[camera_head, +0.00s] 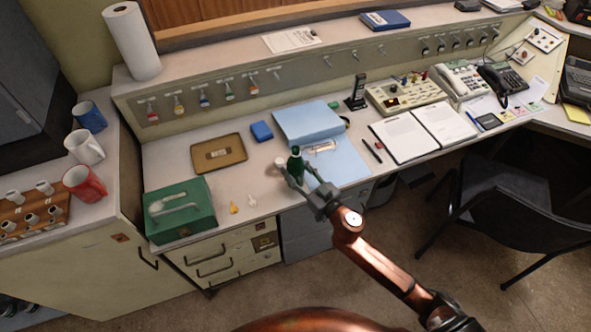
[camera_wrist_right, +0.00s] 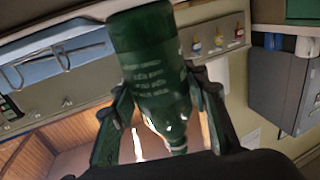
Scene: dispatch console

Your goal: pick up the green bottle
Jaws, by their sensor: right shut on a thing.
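The green bottle (camera_head: 296,163) is at the front edge of the console desk, between the fingers of my right gripper (camera_head: 303,186). In the right wrist view the dark green bottle (camera_wrist_right: 150,62), with pale lettering, fills the middle of the picture. The fingers of my right gripper (camera_wrist_right: 160,115) press on both sides of it. The gripper is shut on the bottle. Whether the bottle's base touches the desk cannot be told. My left gripper does not show in either view.
A white cup-like thing (camera_head: 280,163) stands close beside the bottle on the left. A black chair (camera_head: 505,200) stands at right.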

